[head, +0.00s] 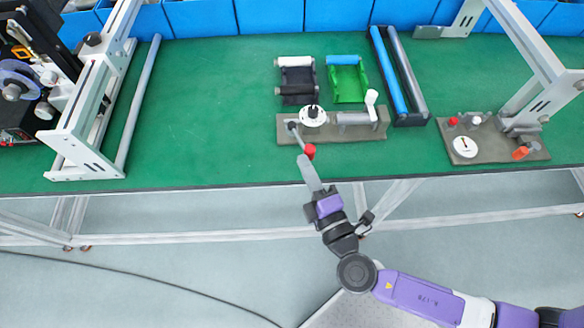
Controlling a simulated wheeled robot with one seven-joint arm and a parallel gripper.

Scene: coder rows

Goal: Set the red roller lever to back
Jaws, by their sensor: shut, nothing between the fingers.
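The red roller lever is a grey lever arm with a red knob (309,151). It is hinged at the left end of a grey-brown base plate (375,131) on the green table, and its knob end points toward the front edge. My gripper (303,160) is shut and empty at the front edge of the table. Its tip is right beside the red knob, on its left; I cannot tell whether they touch. The plate also carries a white dial with a black knob (313,115) and a white-handled lever (371,98) on the right.
Black and green roller trays (346,82) stand behind the plate, with a dark rack (397,77) of blue and grey rollers to their right. A second plate (489,145) with an orange-red knob lies at the right. The left table top is mostly clear around a grey rod.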

